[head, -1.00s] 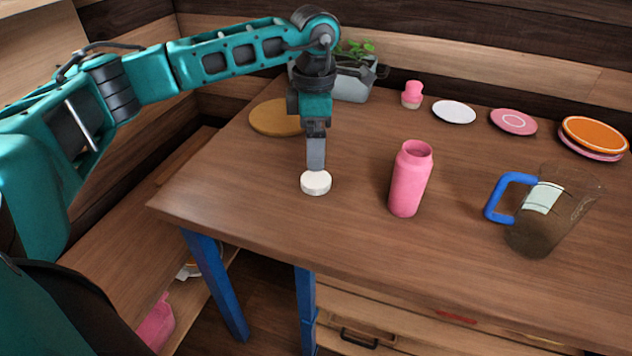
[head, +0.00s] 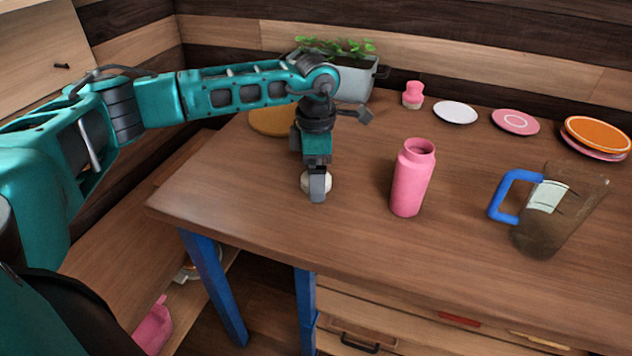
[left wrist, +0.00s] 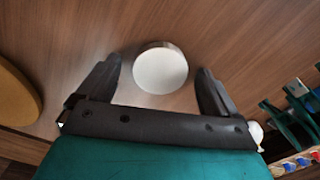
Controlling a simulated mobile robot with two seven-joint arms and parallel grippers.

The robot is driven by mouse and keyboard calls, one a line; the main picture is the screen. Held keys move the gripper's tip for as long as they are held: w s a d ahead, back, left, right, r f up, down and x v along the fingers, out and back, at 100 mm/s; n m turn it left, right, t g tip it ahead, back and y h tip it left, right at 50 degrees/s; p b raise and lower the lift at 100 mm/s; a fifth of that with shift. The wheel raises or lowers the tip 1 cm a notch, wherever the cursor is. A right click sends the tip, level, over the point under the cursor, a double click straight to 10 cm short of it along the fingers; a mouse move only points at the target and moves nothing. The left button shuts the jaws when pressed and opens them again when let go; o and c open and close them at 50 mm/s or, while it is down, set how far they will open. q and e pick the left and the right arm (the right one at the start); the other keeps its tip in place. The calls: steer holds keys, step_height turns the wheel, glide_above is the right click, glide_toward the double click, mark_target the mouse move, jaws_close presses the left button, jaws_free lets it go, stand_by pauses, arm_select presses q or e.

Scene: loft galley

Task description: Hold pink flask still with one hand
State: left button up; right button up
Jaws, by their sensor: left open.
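The pink flask (head: 411,182) stands upright on the table with its mouth open and no gripper touching it. My left gripper (head: 317,190) is left of the flask, low over a round white lid (head: 306,182), and hides part of it. In the left wrist view the white lid (left wrist: 160,70) lies between the tips of my open left gripper (left wrist: 158,88), with a gap on each side. I cannot tell from these views how high the fingertips are above the table. My right gripper is not in view.
A clear pitcher with a blue handle (head: 512,196) stands right of the flask. Behind are a small pink shaker (head: 413,95), a white plate (head: 455,112), a pink plate (head: 515,121), stacked plates (head: 597,132), a planter (head: 356,83) and a round board (head: 268,121).

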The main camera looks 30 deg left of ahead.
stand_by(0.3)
arm_select(q)
steer(key=c, duration=1.1)
step_height(320, 180, up, 20)
steer(key=p, duration=0.3)
steer(key=shift+p, duration=0.35)
